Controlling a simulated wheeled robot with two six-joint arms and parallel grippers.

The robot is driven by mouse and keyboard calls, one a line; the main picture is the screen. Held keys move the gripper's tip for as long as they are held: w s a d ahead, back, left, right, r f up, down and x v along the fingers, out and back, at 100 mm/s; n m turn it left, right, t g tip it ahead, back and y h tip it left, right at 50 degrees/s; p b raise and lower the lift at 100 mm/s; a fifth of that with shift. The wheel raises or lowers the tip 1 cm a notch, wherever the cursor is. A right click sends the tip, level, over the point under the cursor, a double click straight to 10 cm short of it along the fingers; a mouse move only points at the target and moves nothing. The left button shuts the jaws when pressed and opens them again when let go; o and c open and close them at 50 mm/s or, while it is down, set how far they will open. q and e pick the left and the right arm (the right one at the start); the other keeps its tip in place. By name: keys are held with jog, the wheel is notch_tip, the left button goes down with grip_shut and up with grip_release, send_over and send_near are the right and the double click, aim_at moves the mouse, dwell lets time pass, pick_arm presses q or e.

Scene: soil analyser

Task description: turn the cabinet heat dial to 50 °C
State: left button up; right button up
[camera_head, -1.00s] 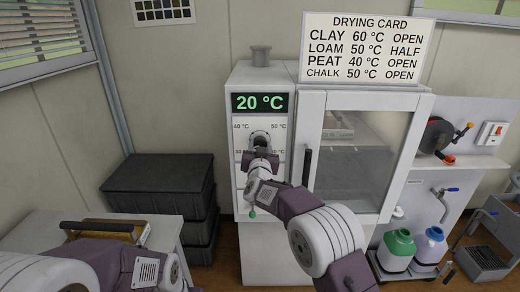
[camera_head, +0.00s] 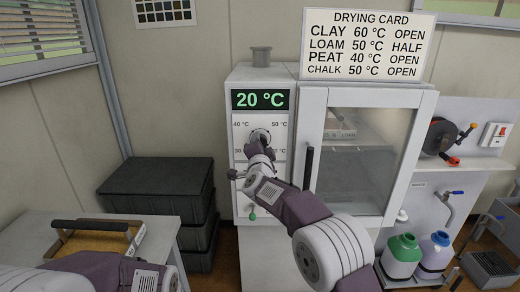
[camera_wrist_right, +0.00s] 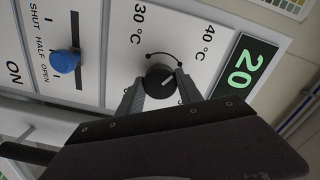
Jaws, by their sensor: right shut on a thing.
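The cabinet heat dial (camera_head: 261,134) is a round dark knob on the white front panel (camera_head: 243,200), below the green display (camera_head: 260,100) reading 20 °C. My right gripper (camera_head: 262,147) is at the dial. In the right wrist view, the fingers of my right gripper (camera_wrist_right: 160,82) are shut on the sides of the dial (camera_wrist_right: 158,74), which has a short pale mark on its face. Scale labels of 30 °C and 40 °C show there. My left arm enters at the bottom left of the head view, but its gripper fingers are not visible.
A blue slider knob (camera_wrist_right: 65,62) marked SHUT, HALF, OPEN is on the same panel. The glass cabinet door (camera_head: 365,150) with its dark handle (camera_head: 309,168) is right of the dial. A drying card (camera_head: 367,45) stands on top. Black crates (camera_head: 155,190) are at left.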

jog(key=m+b, duration=0.8)
jog(key=m, duration=1.2)
dwell(0.4)
jog(key=o, duration=1.4)
jog(key=shift+c, duration=0.2)
